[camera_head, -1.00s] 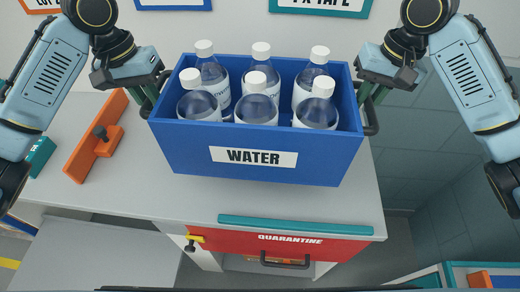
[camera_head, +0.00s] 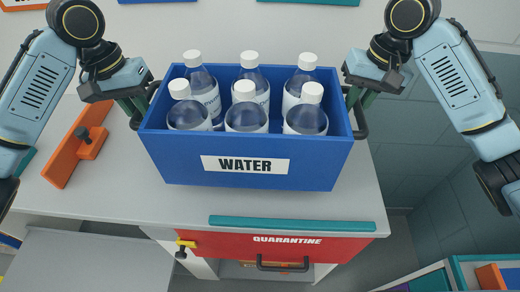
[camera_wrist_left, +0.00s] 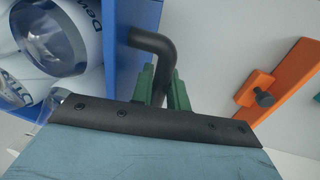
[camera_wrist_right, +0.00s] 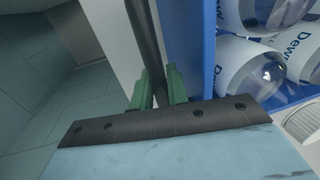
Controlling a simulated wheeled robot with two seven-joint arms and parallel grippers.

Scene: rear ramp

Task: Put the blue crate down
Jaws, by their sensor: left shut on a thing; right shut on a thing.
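The blue crate (camera_head: 170,160) with a WATER label holds several clear bottles with white caps. In the head view it is over the grey worktop (camera_head: 120,195); I cannot tell whether its base touches the surface. My left gripper (camera_head: 144,103) is shut on the black handle at the crate's left end. In the left wrist view its green fingers (camera_wrist_left: 163,90) are around that handle (camera_wrist_left: 160,45). My right gripper (camera_head: 358,98) is shut on the handle at the right end. In the right wrist view its green fingers (camera_wrist_right: 160,90) are either side of that handle (camera_wrist_right: 145,35).
An orange bracket with a dark knob (camera_head: 78,150) lies on the worktop left of the crate. A teal strip (camera_head: 290,224) runs along the front edge above a red QUARANTINE drawer (camera_head: 285,245). Floor shows at the right.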

